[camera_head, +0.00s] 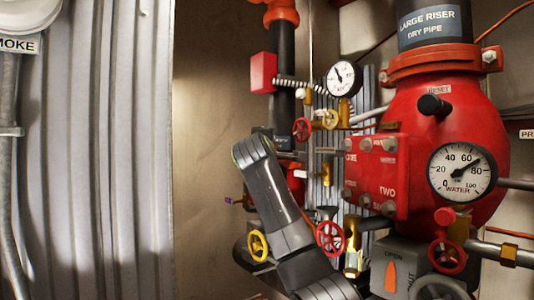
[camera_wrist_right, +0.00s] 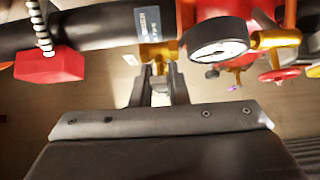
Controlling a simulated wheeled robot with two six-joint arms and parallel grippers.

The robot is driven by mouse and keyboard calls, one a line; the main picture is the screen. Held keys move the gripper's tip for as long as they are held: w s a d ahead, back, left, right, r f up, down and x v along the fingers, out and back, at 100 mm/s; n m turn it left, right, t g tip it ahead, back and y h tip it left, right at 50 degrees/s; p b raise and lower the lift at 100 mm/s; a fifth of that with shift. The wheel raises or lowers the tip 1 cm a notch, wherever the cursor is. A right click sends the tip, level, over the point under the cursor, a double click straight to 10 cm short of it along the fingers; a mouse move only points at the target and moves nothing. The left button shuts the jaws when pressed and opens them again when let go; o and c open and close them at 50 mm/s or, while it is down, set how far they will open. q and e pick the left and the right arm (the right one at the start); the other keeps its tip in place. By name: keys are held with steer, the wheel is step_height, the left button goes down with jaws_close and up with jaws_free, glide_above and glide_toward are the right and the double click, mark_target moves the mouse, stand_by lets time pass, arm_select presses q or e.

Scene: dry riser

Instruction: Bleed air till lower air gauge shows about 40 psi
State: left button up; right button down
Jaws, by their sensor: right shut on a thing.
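The air gauge (camera_head: 343,78) is a white dial high on the pipework in the head view. Its fine marks are too small to read surely; the needle seems to point up and left. A white dial gauge (camera_wrist_right: 218,50) on brass piping also shows edge-on in the right wrist view. In that view my right gripper (camera_wrist_right: 160,76) is shut on a small brass fitting (camera_wrist_right: 158,53) at the black pipe. The fitting's grasped part is mostly hidden between the fingers. In the head view my right arm's own links hide the gripper. My left gripper is in neither view.
The water gauge (camera_head: 462,172) reads about 70 on the red dry pipe valve (camera_head: 430,110). Red handwheels (camera_head: 330,238) and a yellow handwheel (camera_head: 258,245) stand close around my arm. A red box (camera_head: 263,73) is above. The plain wall (camera_head: 212,110) to the left is clear.

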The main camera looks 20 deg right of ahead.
stand_by(0.3)
steer(key=c, duration=1.4)
jaws_free()
steer(key=b+v, duration=1.1)
steer(key=v, duration=0.6)
steer(key=shift+r, duration=0.2)
steer(key=shift+s+a, duration=0.15)
